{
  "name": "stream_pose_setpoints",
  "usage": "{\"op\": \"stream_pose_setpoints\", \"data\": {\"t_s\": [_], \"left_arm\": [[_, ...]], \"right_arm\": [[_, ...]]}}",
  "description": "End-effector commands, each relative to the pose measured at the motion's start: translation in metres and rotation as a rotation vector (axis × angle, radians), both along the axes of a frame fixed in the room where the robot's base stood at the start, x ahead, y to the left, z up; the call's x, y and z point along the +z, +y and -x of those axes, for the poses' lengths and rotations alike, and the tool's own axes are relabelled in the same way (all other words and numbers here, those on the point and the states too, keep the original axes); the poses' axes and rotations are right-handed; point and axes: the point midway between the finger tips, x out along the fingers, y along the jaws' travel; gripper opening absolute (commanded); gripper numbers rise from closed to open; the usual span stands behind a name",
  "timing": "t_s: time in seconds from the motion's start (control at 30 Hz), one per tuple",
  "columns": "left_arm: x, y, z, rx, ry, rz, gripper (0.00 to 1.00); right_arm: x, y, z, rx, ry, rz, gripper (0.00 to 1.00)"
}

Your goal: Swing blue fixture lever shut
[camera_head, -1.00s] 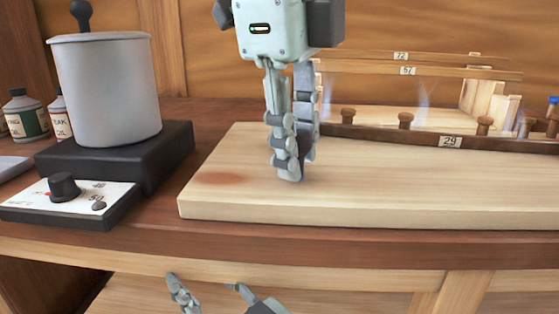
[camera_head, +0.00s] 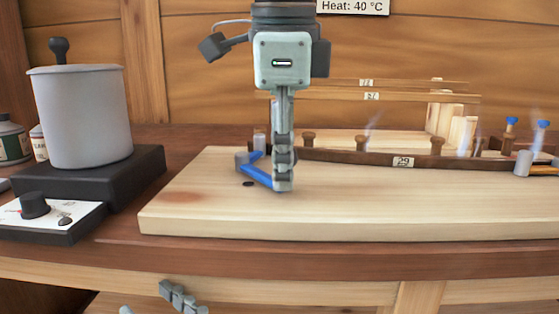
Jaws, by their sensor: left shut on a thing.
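The blue fixture lever (camera_head: 257,176) is at the left part of the pale wooden board (camera_head: 400,215). Its blue bar slants from a grey pivot (camera_head: 242,161) down to the right, into my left gripper. My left gripper (camera_head: 283,186) points straight down and is shut on the lever's right end, hiding that end. A short blue piece shows beside the pivot. My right gripper (camera_head: 146,299) is low at the bottom edge, below the bench front, partly cut off, with its fingers apart.
A dark plank (camera_head: 365,157) marked 29 lies along the board's back, with brown pegs. A grey post (camera_head: 522,163) with a yellow bar stands at its right. A grey pot (camera_head: 80,115) stands on a black heater at left. The board's front is clear.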

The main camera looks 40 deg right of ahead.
Motion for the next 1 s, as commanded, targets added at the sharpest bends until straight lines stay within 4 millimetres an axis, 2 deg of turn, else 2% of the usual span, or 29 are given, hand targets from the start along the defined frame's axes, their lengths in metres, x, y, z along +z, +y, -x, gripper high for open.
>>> {"op": "stream_pose_setpoints", "data": {"t_s": [0.23, 0.27, 0.43, 0.77, 0.87, 1.0], "left_arm": [[0.003, -0.002, -0.001, 0.003, -0.002, 0.012, 0.0], [0.003, -0.002, -0.001, 0.003, -0.002, 0.012, 0.29], [0.002, -0.002, -0.001, 0.003, -0.002, 0.009, 0.49], [0.004, -0.001, 0.0, 0.002, -0.001, 0.005, 0.49], [0.014, 0.0, 0.001, 0.003, -0.001, 0.007, 0.49], [0.041, 0.003, 0.005, 0.004, -0.004, 0.009, 0.49]], "right_arm": [[0.0, 0.0, 0.0, 0.0, 0.0, 0.001, 0.4], [0.0, 0.0, 0.0, 0.0, 0.0, 0.001, 0.4], [0.0, 0.0, 0.0, 0.0, 0.0, 0.001, 0.4], [-0.001, -0.001, 0.0, -0.003, 0.001, 0.002, 0.4], [-0.001, -0.001, 0.0, -0.002, 0.0, 0.002, 0.4], [0.0, -0.001, 0.0, -0.002, 0.001, 0.001, 0.4]]}}
